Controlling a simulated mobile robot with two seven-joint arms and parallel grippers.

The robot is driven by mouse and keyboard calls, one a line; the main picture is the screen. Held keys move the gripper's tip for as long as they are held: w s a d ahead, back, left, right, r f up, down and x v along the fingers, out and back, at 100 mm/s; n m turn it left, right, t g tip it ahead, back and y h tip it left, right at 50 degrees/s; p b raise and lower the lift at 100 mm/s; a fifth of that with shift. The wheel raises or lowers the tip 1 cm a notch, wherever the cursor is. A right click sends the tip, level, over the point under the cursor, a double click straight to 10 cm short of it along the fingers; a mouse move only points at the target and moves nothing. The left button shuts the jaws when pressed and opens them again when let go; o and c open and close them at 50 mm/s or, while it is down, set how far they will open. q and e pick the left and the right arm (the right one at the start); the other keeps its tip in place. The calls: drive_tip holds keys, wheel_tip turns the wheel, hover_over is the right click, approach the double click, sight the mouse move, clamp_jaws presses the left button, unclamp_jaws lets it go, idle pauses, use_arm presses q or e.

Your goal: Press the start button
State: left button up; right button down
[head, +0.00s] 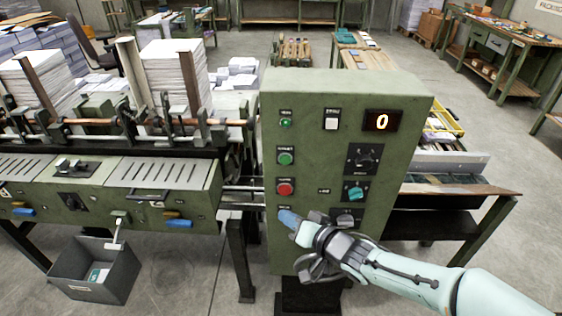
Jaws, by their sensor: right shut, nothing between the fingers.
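A green control panel (320,120) stands upright in the middle of the head view. A green button (286,157), with a label above it too small to read surely, sits on its left side. A red button (285,188) sits just below it. My left gripper is not in view.
A lit display (383,121) reads 0 at the panel's upper right. A white button (331,123), a black knob (364,158) and a teal knob (354,192) are also on the panel.

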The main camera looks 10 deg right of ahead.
sight(285, 160)
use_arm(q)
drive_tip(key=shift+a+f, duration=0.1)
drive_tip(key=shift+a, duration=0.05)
use_arm(e)
wheel_tip(285, 160, up, 8)
drive_tip(key=s+n+t+y, duration=0.1)
drive_tip(key=shift+a, duration=0.45)
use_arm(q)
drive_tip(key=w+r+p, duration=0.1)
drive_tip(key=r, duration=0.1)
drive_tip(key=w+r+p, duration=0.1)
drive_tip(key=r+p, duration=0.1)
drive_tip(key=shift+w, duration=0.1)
use_arm(e)
drive_tip(key=w, duration=0.2)
drive_tip(key=w+d, duration=0.1)
drive_tip(key=w, duration=0.2)
drive_tip(key=w+d, duration=0.1)
drive_tip(key=w, duration=0.2)
drive_tip(key=shift+w+d, duration=0.2)
drive_tip(key=shift+w, duration=0.05)
drive_tip(key=shift+s, duration=0.1)
idle(0.9)
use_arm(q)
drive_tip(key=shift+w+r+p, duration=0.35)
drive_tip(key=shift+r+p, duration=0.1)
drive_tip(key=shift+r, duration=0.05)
use_arm(e)
drive_tip(key=shift+w+d, duration=0.15)
drive_tip(key=shift+w, duration=0.35)
